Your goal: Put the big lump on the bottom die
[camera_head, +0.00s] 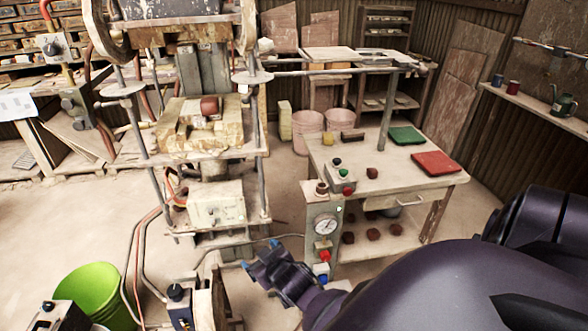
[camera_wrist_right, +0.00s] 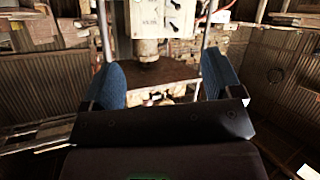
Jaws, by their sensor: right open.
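A reddish-brown lump (camera_head: 209,106) sits on the pale, yellowish bottom die (camera_head: 180,134) of the press, at the left of the head view. It looks larger than the small brown pieces on the table. My right gripper (camera_head: 270,280) is low in front of the press, below and to the right of the die, apart from the lump. In the right wrist view its two blue fingers (camera_wrist_right: 166,85) stand wide apart with nothing held between them. My left gripper is not in view.
A work table (camera_head: 440,186) at the right holds small brown pieces (camera_head: 372,173), a green pad (camera_head: 406,135) and a red pad (camera_head: 436,163). A control post with a gauge (camera_head: 325,226) stands at its near corner. A green bucket (camera_head: 92,290) is at lower left. Press columns flank the die.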

